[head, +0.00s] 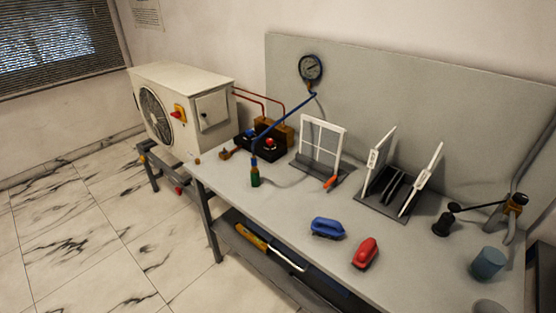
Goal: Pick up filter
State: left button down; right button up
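No object is clearly marked as the filter. A white rectangular frame (322,142) stands upright in a grey base on the workbench, below and right of the gauge; it may be the filter, but I cannot tell for sure. Two white-edged panels, a left one (378,160) and a right one (422,180), stand tilted in a dark rack (393,205) to its right. Neither of my grippers is visible in the head view.
An outdoor unit (185,108) stands left.

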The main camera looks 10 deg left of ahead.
aim_at(322, 141)
jog(key=u, duration=0.3)
jog(key=k, duration=0.75)
jog(key=u, duration=1.1)
jog(key=i, duration=0.7)
jog(key=u, duration=0.35)
jog(key=i, duration=0.75)
jog(key=z, duration=0.85)
jog(key=i, duration=0.6)
jog(key=z, duration=0.7)
